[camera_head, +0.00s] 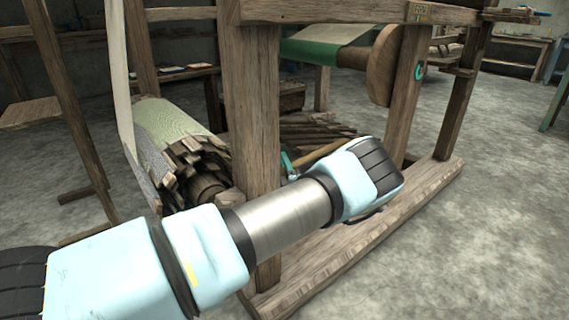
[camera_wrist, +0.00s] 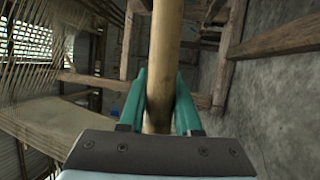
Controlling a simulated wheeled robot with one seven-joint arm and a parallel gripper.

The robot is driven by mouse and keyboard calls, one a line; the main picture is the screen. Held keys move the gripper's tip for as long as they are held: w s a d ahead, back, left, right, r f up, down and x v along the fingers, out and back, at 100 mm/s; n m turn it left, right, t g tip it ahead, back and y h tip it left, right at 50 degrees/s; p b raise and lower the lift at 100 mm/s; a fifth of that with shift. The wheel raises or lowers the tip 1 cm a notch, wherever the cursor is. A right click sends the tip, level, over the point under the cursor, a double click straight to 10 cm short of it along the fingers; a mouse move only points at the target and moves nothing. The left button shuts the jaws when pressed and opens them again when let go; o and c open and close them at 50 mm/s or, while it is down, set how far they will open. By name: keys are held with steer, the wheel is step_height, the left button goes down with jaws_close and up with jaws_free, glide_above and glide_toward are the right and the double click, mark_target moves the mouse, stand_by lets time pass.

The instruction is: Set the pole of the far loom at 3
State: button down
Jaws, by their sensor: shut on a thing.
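A pale wooden pole (camera_wrist: 165,40) runs upright through the middle of the wrist view. My gripper (camera_wrist: 160,85) has its teal fingers on both sides of the pole and is shut on it. In the head view, a short length of the pole (camera_head: 320,153) shows beyond my arm, with a teal finger of my gripper (camera_head: 289,166) near its lower end. My arm hides most of the gripper there. The wooden loom (camera_head: 256,110) stands around and behind my gripper. The pole's far end and any numbered marks are not clearly seen.
A cloth roller (camera_head: 155,120) with a bundle of wooden slats (camera_head: 200,165) lies left of the thick post. A round beam end (camera_head: 383,65) with green cloth sits above right. The loom's floor beam (camera_head: 345,250) runs below my arm. Open floor (camera_head: 490,200) lies to the right.

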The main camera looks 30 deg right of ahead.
step_height(320, 180, down, 5)
steer(key=shift+m+g+h, duration=0.3)
steer(key=shift+m+g, duration=0.2)
steer(key=shift+m, duration=0.7)
steer(key=c, duration=0.6)
jaws_free()
steer(key=shift+s, duration=0.1)
steer(key=p+v, duration=0.3)
steer(key=v, duration=0.7)
steer(key=shift+s, duration=0.35)
steer(key=shift+a, duration=0.1)
